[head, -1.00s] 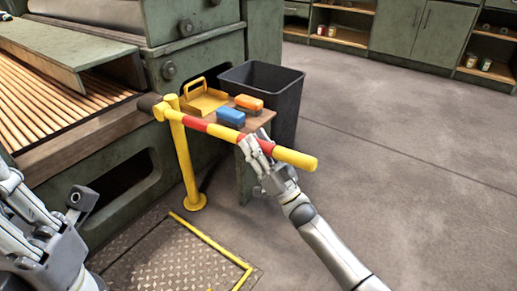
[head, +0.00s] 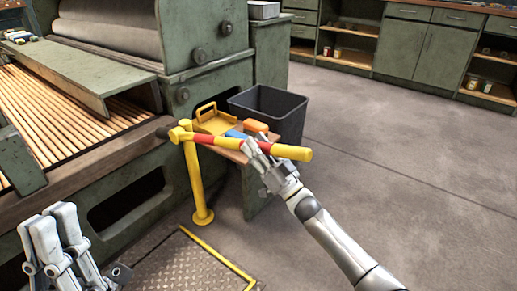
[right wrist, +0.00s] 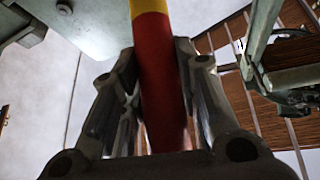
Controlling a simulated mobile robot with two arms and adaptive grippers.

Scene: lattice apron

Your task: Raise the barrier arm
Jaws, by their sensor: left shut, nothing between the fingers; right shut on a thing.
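The barrier arm (head: 292,152) is a yellow and red bar on a yellow post (head: 195,180), with a dark counterweight end at the left. It lies nearly level, sloping slightly down to the right. My right gripper (head: 262,158) is shut on the bar, right of its middle. In the right wrist view the red and yellow bar (right wrist: 160,80) runs between the fingers of the right gripper (right wrist: 158,110). My left gripper (head: 55,225) is shut and empty at the lower left, away from the bar.
Behind the bar, a small table (head: 228,143) carries a yellow tray (head: 212,122), a blue block (head: 236,134) and an orange block (head: 256,126). A black bin (head: 290,112) stands behind it. A green machine (head: 125,190) fills the left. The floor at right is clear.

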